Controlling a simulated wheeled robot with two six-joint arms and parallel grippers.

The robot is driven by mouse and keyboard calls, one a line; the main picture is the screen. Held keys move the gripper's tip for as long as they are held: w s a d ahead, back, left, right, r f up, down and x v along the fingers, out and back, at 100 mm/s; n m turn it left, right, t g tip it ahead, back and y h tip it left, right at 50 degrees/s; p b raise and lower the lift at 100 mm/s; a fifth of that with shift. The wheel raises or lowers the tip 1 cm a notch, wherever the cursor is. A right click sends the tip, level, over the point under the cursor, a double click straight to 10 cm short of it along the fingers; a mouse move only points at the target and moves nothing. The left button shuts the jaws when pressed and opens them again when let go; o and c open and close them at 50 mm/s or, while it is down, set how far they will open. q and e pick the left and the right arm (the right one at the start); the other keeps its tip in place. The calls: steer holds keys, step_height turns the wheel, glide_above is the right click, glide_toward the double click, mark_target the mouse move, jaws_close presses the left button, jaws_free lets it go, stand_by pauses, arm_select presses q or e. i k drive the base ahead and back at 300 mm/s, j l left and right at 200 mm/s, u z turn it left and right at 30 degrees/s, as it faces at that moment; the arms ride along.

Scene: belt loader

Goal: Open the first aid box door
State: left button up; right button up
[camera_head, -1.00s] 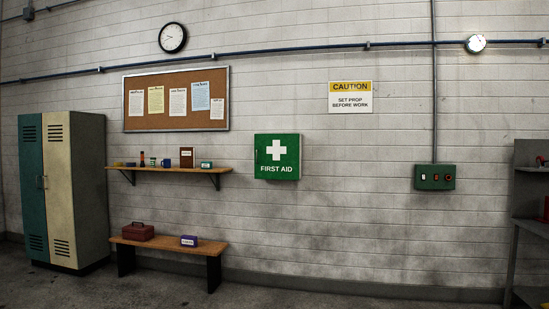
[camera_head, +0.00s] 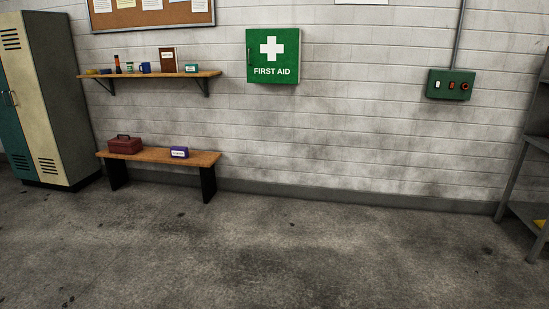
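The green first aid box (camera_head: 273,56) hangs on the white block wall, right of the shelf. Its front carries a white cross and the words FIRST AID. Its door is shut, and a small dark handle seems to show at its left edge. Neither of my grippers is in view.
A wall shelf (camera_head: 150,75) with small items and a bench (camera_head: 160,156) with a red toolbox (camera_head: 125,144) and a purple box (camera_head: 180,152) stand left. Lockers (camera_head: 45,100) are far left. A green switch box (camera_head: 451,84) and a grey rack (camera_head: 520,180) are right. The floor ahead is clear.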

mark_target(272, 54)
steer(key=i+u, duration=0.3)
steer(key=i, duration=3.7)
